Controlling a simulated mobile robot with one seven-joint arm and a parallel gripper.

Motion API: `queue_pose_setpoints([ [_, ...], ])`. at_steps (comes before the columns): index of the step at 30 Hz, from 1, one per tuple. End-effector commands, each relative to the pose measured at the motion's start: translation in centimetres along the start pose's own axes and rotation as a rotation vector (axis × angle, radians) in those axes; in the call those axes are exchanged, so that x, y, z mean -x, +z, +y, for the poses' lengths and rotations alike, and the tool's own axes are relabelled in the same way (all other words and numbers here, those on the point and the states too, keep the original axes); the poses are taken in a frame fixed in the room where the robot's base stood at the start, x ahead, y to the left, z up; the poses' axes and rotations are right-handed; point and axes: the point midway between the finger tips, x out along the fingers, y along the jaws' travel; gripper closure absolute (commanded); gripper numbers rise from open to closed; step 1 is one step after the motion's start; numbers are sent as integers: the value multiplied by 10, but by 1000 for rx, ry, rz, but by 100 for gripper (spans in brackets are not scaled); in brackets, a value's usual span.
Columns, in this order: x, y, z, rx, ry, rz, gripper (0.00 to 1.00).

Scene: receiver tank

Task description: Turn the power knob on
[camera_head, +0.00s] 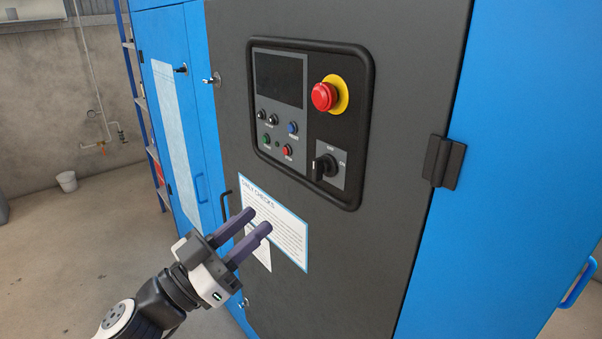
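The power knob (325,167) is a black rotary handle on a grey plate at the lower right of the control panel (312,120). The plate has small labels above and to the right of the knob, too small to read surely. The knob's grip looks roughly upright. My gripper (258,221) is below and left of the knob, in front of the paper notice. Its two dark fingers are apart with nothing between them. It does not touch the knob.
A red emergency button (324,97) on a yellow ring sits above the knob. Several small buttons and a dark screen (279,78) are at left. A black hinge (443,162) sticks out at right. A paper notice (290,238) is below. A ladder (146,120) stands at far left.

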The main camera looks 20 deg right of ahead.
Motion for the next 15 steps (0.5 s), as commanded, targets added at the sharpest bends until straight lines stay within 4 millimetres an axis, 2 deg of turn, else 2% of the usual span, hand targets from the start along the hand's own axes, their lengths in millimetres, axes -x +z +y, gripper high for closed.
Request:
queue_pose_setpoints([
  [15,-94,-5,2,-1,6,3,68],
])
